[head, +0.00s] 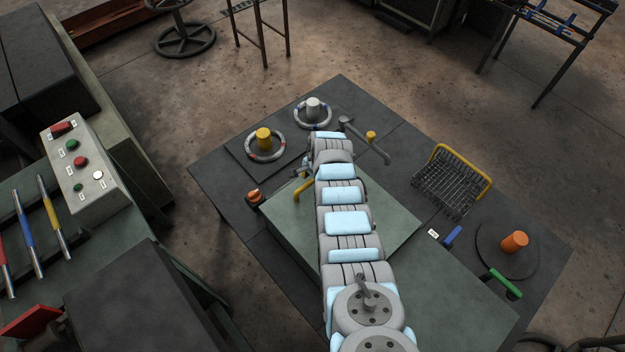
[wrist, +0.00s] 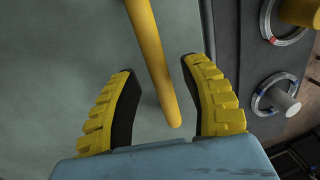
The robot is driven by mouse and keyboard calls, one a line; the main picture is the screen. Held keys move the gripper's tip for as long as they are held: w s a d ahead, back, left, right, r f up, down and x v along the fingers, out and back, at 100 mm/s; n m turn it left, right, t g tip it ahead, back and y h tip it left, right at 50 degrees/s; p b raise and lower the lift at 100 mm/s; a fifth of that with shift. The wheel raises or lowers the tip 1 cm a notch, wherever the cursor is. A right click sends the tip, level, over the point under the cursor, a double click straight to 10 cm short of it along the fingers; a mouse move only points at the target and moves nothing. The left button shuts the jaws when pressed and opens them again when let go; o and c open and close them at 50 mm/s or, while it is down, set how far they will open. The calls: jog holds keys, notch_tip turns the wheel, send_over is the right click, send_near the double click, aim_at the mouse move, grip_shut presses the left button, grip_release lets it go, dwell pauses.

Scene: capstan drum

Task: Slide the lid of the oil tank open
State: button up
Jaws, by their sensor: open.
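A flat grey-green panel (head: 285,235), which looks like the oil tank's lid, lies on the dark bench, partly hidden under my arm. A yellow bar handle (head: 303,190) stands on it near its far edge. In the wrist view the handle (wrist: 157,65) runs between the two yellow-and-black fingers of my gripper (wrist: 158,70), with the panel (wrist: 60,80) behind. My gripper is open, with a visible gap on both sides of the handle. Its fingers are mostly hidden by my arm in the head view.
Two ringed posts, one yellow-topped (head: 264,139) and one grey (head: 313,108), stand beyond the panel. An orange knob (head: 254,197) is left of it. A wire basket (head: 449,182), blue lever (head: 452,235), green lever (head: 505,282) and orange-post disc (head: 490,252) are to the right.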

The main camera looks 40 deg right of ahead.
grip_shut()
jog(key=shift+s, duration=0.1)
